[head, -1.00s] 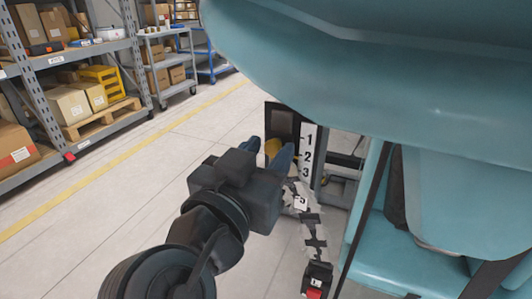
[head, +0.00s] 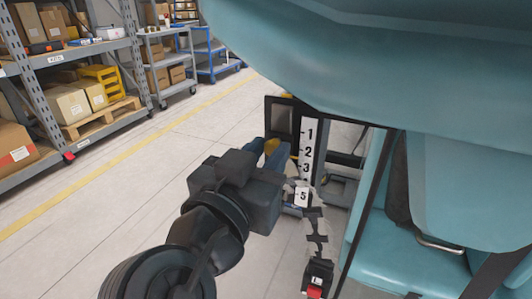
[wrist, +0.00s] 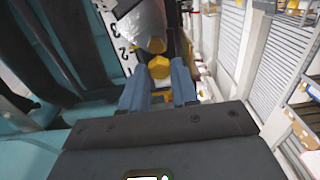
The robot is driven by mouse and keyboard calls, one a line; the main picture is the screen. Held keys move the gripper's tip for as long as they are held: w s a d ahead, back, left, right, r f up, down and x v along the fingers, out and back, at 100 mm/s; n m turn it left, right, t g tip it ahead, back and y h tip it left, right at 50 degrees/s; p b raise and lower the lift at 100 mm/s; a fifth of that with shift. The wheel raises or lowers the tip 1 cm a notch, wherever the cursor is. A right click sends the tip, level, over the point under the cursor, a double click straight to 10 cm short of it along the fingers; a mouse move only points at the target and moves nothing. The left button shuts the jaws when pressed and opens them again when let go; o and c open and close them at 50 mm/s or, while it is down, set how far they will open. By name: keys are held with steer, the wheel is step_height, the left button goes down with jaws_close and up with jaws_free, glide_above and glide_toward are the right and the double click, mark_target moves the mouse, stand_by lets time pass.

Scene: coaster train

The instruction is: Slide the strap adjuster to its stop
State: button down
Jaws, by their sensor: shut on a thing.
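My gripper (head: 267,151) has two blue fingers and is shut on a yellow piece (head: 271,145), which seems to be the strap adjuster. In the wrist view the yellow piece (wrist: 160,70) sits between the blue fingertips, its lower part hidden by them. A white scale plate (head: 308,148) with black numbers stands upright just right of the fingers in the head view. A grey strap with dark patches (head: 317,235) hangs below the plate, with a "5" tag near its top. Its lower end meets a black buckle with a red button (head: 314,291).
A teal seat (head: 450,205) is at right, and a large teal body (head: 370,60) overhangs the work. A dark frame (head: 268,115) stands behind the plate. Shelving with boxes (head: 68,104) is at far left, across open floor.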

step_height(320, 180, down, 5)
steer(key=b, duration=0.3)
steer(key=c, duration=0.9)
jaws_free()
steer(key=shift+r, duration=0.1)
steer(key=shift+v, duration=3.85)
